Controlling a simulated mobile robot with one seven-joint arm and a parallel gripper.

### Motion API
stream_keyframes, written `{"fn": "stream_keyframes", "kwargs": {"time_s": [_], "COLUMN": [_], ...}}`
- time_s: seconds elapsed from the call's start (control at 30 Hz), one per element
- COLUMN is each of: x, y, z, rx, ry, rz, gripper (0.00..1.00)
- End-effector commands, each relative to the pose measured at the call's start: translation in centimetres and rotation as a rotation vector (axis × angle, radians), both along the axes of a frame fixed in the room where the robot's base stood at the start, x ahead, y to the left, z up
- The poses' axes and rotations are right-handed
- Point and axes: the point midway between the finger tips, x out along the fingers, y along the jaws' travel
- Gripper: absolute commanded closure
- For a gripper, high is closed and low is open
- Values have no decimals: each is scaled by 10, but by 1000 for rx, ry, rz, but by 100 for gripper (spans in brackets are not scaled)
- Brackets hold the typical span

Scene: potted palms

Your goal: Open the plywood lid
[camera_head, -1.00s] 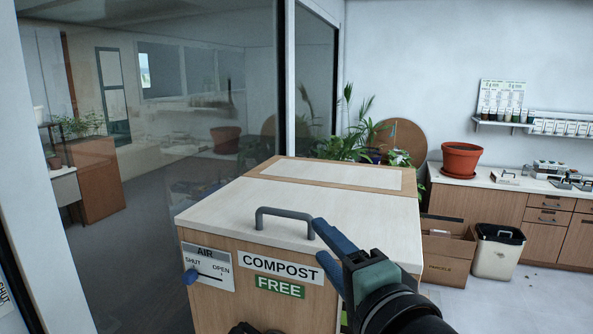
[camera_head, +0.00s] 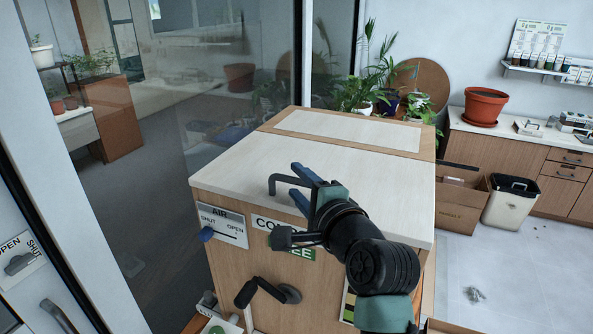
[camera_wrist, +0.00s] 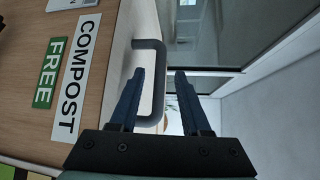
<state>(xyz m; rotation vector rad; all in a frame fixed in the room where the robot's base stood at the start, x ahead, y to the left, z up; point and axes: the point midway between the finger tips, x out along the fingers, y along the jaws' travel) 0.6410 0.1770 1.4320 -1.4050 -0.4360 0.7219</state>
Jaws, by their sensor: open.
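The pale plywood lid (camera_head: 330,160) lies shut and flat on a wooden box marked COMPOST FREE. A grey bar handle (camera_head: 272,185) stands on the lid near its front edge. My gripper (camera_head: 289,174) is at this handle with its blue fingers apart. In the wrist view, the handle (camera_wrist: 161,90) shows between the two fingers of my gripper (camera_wrist: 159,73), nearer the left finger. I cannot tell whether a finger touches it. My gripper hides part of the handle and of the COMPOST sign (camera_wrist: 77,80).
An AIR slider plate (camera_head: 222,225) with a blue knob and a dark crank (camera_head: 268,291) are on the box front. Glass panels (camera_head: 180,110) stand close on the left. A cardboard box (camera_head: 459,200) and a bin (camera_head: 510,204) stand at right. Potted plants (camera_head: 385,90) are behind.

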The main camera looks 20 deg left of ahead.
Motion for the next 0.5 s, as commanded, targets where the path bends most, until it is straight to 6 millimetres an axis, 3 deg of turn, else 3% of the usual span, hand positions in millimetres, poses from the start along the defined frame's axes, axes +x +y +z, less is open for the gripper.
{"fn": "stream_keyframes", "kwargs": {"time_s": [0.47, 0.5], "x": [10, 10], "y": [10, 10], "z": [-2, -2], "rx": [-1, -1], "ry": [-1, -1], "rz": [0, 0], "gripper": [53, 58]}}
